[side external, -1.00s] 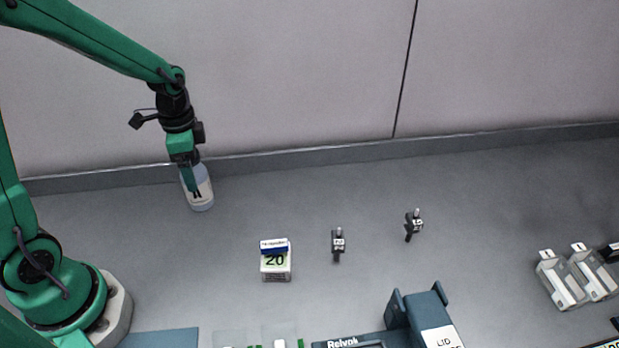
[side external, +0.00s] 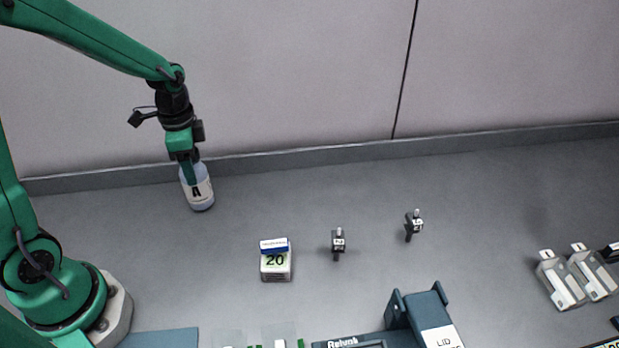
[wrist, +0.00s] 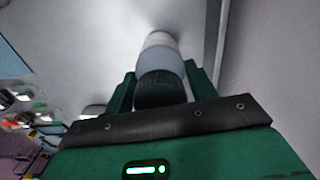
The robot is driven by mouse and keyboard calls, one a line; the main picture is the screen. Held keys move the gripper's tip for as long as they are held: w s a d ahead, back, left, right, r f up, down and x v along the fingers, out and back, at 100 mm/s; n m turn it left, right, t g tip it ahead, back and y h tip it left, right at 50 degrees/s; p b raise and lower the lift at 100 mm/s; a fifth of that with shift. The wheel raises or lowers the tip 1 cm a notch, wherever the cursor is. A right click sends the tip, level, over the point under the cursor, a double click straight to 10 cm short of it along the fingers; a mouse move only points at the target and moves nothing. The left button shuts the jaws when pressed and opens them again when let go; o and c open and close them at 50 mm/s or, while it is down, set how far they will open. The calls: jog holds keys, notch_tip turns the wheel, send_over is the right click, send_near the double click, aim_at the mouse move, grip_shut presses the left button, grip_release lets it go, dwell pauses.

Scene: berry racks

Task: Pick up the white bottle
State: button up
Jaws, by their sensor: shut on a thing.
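The white bottle (side external: 200,193) stands upright on the grey bench near the back wall, at the left in the side external view. It has a pale body and a label with a dark letter. My gripper (side external: 190,179) reaches down from above and is shut on its upper part. In the wrist view the bottle (wrist: 160,58) lies between the two green fingers of my gripper (wrist: 161,88), its dark top nearest the camera. The bottle appears to be resting on the bench; I cannot tell whether there is a gap beneath it.
A small box marked 20 (side external: 275,262) stands right of the bottle. Two small dark clamp-like items (side external: 338,243) and (side external: 413,225) stand further right. A blue device (side external: 420,315) is at the front, and grey-white holders (side external: 562,280) at the far right. The bench around the bottle is clear.

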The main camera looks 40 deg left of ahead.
notch_tip(320, 180, up, 4)
jog(key=shift+f, duration=0.1)
jog(key=s+d+r, duration=0.4)
jog(key=d+r, duration=0.2)
jog(key=d, duration=0.5)
jog(key=shift+s+r, duration=0.2)
jog(key=shift+r, duration=0.2)
jog(key=shift+w, duration=0.1)
